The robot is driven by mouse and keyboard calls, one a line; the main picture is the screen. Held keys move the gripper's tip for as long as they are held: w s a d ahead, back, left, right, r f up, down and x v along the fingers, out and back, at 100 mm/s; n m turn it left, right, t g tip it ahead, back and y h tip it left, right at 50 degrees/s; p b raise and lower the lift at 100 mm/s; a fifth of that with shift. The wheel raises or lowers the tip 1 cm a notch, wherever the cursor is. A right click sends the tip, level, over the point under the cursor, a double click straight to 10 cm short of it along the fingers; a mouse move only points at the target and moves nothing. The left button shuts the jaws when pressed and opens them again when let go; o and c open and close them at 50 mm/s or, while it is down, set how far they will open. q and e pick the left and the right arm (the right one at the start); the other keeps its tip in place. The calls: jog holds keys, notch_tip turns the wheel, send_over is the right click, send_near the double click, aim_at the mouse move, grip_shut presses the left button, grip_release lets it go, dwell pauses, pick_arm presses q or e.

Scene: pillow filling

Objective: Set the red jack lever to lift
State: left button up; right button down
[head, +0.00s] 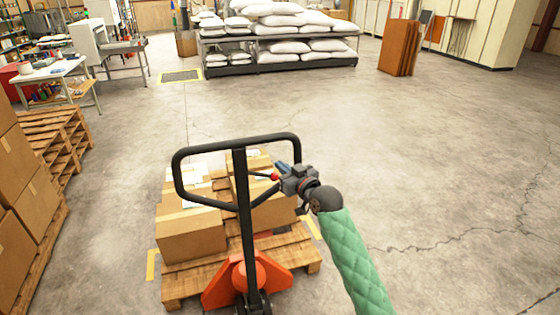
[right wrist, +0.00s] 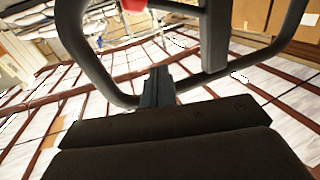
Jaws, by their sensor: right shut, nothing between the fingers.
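The pallet jack's black loop handle (head: 242,190) stands upright in front of me in the head view, above its orange base (head: 250,278). The red lever knob (head: 275,177) is inside the loop, right of the central post. My right gripper (head: 284,170) is at the right side of the loop, close to the knob. In the right wrist view the gripper (right wrist: 157,76) is shut and empty, beside the handle bars (right wrist: 218,45). The red knob (right wrist: 133,4) is at the top edge, apart from the fingertips in that picture. My left gripper is not in view.
Cardboard boxes (head: 190,235) sit on a wooden pallet (head: 185,285) behind the jack handle. Stacked pallets (head: 55,140) and more boxes (head: 20,170) stand at the left. The concrete floor is clear to the right. A shelf with white pillows (head: 285,45) is at the back.

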jog(key=s, duration=0.2)
jog(key=s+d+p, duration=0.1)
jog(key=s, duration=0.2)
jog(key=shift+s+d, duration=0.3)
jog(key=shift+d, duration=0.1)
